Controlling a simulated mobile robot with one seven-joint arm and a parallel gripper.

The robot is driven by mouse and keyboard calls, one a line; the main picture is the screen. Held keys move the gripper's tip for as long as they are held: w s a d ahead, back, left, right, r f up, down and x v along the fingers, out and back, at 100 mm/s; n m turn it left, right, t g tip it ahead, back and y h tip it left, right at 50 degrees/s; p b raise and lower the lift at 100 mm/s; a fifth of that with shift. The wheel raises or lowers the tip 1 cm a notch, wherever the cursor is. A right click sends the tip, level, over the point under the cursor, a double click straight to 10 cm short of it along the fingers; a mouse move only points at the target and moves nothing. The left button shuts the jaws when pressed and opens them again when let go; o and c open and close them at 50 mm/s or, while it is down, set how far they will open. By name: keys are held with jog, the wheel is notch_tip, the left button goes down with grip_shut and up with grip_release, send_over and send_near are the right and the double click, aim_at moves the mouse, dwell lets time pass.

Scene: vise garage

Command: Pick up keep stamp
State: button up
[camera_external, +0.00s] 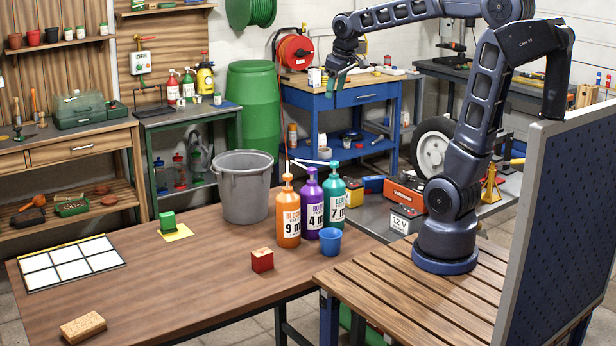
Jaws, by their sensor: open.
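A small green block, perhaps a stamp (167,220), stands on a yellow square (181,233) on the left part of the wooden table. A small red block, perhaps another stamp (262,261), sits near the table's middle. I cannot read any marking on either, so I cannot tell for sure which is the keep stamp. My gripper (336,84) is open, pointing down, high above the table at the top centre, in front of the blue workbench. It looks empty and is far from both blocks.
Orange, purple and teal pump bottles (288,220) stand in a row beside a blue cup (330,240). A grey bucket (244,190) is behind the green block. A white gridded sheet (68,262) and a cork block (83,327) lie on the left.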

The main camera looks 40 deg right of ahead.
jog(key=w+a+f+n, duration=0.2)
jog(key=w+a+n, duration=0.1)
jog(key=w+a, duration=0.7)
jog(key=n+g, duration=0.3)
jog(key=n, duration=0.6)
send_over(168, 223)
jog(key=w, duration=0.2)
jog(key=f, duration=3.1)
jog(key=shift+s+f, duration=0.25)
jog(key=shift+a+f, duration=0.2)
jog(key=shift+f, duration=0.3)
notch_tip(168, 223, down, 5)
jog(key=shift+r, duration=0.1)
jog(key=shift+d+f, duration=0.25)
jog(key=shift+f, duration=1.15)
jog(key=shift+d+f, duration=0.2)
jog(key=shift+f, duration=1.2)
jog(key=c, duration=1.1)
jog(key=shift+r, duration=0.1)
